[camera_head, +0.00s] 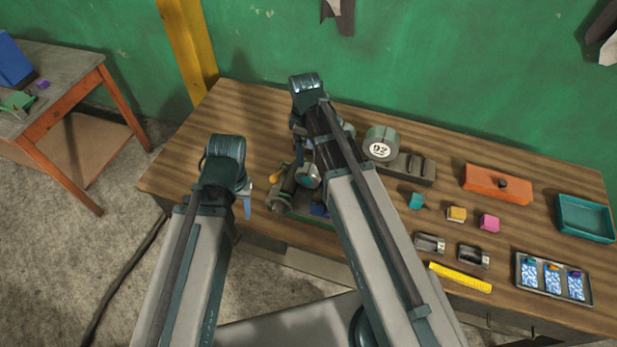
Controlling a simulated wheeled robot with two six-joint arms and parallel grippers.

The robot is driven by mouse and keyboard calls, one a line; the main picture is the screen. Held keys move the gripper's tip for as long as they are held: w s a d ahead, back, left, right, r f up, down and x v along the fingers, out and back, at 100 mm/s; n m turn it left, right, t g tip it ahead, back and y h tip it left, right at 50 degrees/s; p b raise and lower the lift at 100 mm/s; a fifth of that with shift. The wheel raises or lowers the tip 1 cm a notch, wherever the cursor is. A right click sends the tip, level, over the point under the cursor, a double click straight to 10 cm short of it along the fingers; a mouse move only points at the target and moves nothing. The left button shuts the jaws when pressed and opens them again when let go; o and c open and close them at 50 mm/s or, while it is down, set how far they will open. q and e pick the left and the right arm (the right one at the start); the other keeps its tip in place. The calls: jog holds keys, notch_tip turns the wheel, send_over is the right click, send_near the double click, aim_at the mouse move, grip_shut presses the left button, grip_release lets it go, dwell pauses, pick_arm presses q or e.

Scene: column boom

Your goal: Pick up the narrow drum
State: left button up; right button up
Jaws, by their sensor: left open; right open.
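A short grey-green drum (390,136) with a round white face marked "92" stands on its side at the far middle of the workbench, at the left end of a dark slotted rack (421,172). It looks like the narrow drum. My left gripper (247,203) is open over the bench's front left, well left of this drum, mostly hidden by its own arm. My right gripper (299,150) is open, left of the drum and apart from it; its wrist and arm hide much of it.
On the bench's right are an orange lidded box (484,183), a teal tray (584,216), a tray of blue patterned cards (520,272), small coloured blocks, two metal holders and a yellow ruler (460,277). The bench's back left is clear. A side table (80,75) stands at left.

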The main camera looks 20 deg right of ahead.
aim_at(306, 167)
notch_tip(306, 167, down, 7)
jog(key=b, duration=0.6)
jog(key=shift+r, duration=0.1)
jog(key=shift+s, duration=0.1)
jog(key=f+b, duration=0.4)
jog(key=shift+s+d+f, duration=0.25)
jog(key=shift+s+d, duration=0.05)
jog(key=shift+d, duration=0.1)
jog(key=shift+f+b, duration=0.4)
jog(key=shift+b, duration=0.2)
jog(key=shift+r, duration=0.1)
grip_shut()
